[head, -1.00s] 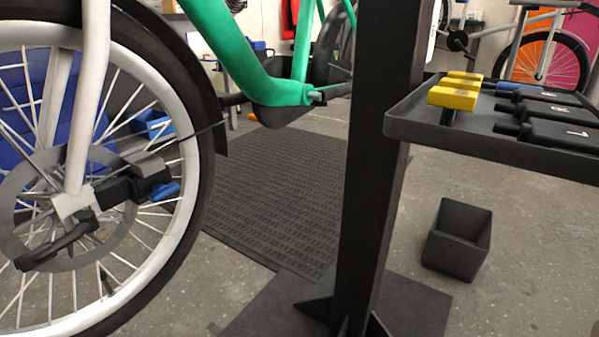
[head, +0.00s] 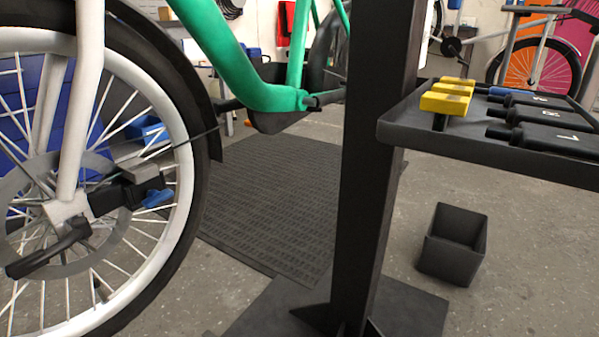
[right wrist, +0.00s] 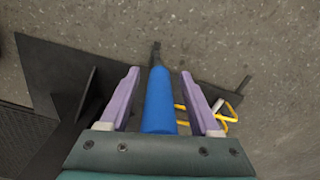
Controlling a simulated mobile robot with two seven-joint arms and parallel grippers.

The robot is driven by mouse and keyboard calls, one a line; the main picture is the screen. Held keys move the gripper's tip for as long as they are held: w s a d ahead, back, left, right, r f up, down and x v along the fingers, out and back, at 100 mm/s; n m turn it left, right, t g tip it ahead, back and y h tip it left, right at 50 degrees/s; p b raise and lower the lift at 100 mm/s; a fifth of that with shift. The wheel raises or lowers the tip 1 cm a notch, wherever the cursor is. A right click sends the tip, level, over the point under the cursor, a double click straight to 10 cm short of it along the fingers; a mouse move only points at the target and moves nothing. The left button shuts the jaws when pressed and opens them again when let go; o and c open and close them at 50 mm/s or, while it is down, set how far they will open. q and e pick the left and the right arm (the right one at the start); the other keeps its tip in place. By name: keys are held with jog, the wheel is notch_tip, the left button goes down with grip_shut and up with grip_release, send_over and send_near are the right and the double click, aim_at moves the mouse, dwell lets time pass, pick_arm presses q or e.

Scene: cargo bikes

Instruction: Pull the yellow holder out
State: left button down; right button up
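In the head view, several yellow blocks (head: 448,98) stand in a row at the left end of the dark tray (head: 470,150). The nearest sits on a dark stem. I cannot tell which yellow thing is the holder. In the right wrist view, my right gripper (right wrist: 160,72) has two purple fingers on either side of a blue tapered handle (right wrist: 158,103) with a dark tip. Gaps show beside the handle, and I cannot tell whether it is gripped. A thin yellow loop (right wrist: 231,118) shows beyond the right finger. Neither gripper shows in the head view.
A bike wheel (head: 178,252) and green frame (head: 230,60) fill the left. A black post (head: 368,170) stands in the middle. Black tools (head: 550,139) lie on the tray. An open dark bin (head: 452,262) and a floor mat (head: 270,190) lie below.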

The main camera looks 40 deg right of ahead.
jog(key=shift+w+r, duration=0.1)
jog(key=shift+r, duration=0.1)
notch_tip(320, 180, up, 8)
jog(key=p, duration=0.7)
jog(key=shift+r, duration=0.25)
jog(key=shift+r+p, duration=0.6)
